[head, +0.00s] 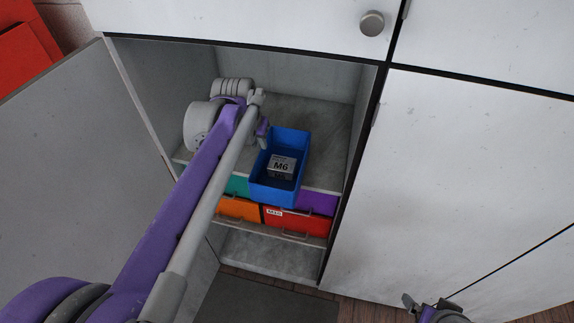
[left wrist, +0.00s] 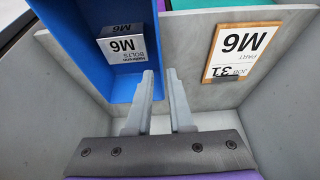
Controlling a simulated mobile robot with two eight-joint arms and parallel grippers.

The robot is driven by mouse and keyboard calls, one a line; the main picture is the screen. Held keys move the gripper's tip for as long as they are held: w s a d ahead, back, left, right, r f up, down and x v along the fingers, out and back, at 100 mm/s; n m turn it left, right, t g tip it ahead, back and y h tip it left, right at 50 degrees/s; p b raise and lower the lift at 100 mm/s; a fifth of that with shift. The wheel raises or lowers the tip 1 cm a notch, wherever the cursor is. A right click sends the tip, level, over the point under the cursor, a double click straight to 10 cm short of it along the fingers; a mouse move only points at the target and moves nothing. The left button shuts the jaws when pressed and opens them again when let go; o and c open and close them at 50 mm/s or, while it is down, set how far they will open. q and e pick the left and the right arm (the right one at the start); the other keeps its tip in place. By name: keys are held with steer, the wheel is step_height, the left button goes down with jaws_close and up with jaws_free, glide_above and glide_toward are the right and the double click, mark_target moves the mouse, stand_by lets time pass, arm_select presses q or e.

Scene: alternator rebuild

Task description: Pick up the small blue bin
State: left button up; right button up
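The small blue bin (head: 301,150) stands at the front of the cabinet's upper shelf. It holds a grey box (head: 281,167) marked M6, which also shows in the left wrist view (left wrist: 124,45). My left gripper (head: 264,131) is at the bin's left side, partly hidden by my arm. In the left wrist view its fingers (left wrist: 160,76) are a little apart, one on each side of the bin's wall (left wrist: 155,30), with a narrow gap between them. My right gripper (head: 428,304) is at the bottom edge, far from the bin, with its fingers apart.
Below are teal, purple, orange and red (head: 297,221) drawers or bins. A card (left wrist: 240,50) marked M6 shows in the left wrist view. Cabinet walls close in on both sides.

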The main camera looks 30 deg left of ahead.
mark_target(261, 152)
arm_select(q)
steer(key=x, duration=0.2)
steer(key=shift+a+f, duration=0.1)
steer(key=shift+f, duration=0.25)
steer(key=shift+w+f, duration=0.2)
steer(key=shift+f, duration=0.35)
steer(key=x, duration=0.4)
steer(key=shift+s+f, duration=0.1)
steer(key=shift+f, duration=0.3)
jaws_close()
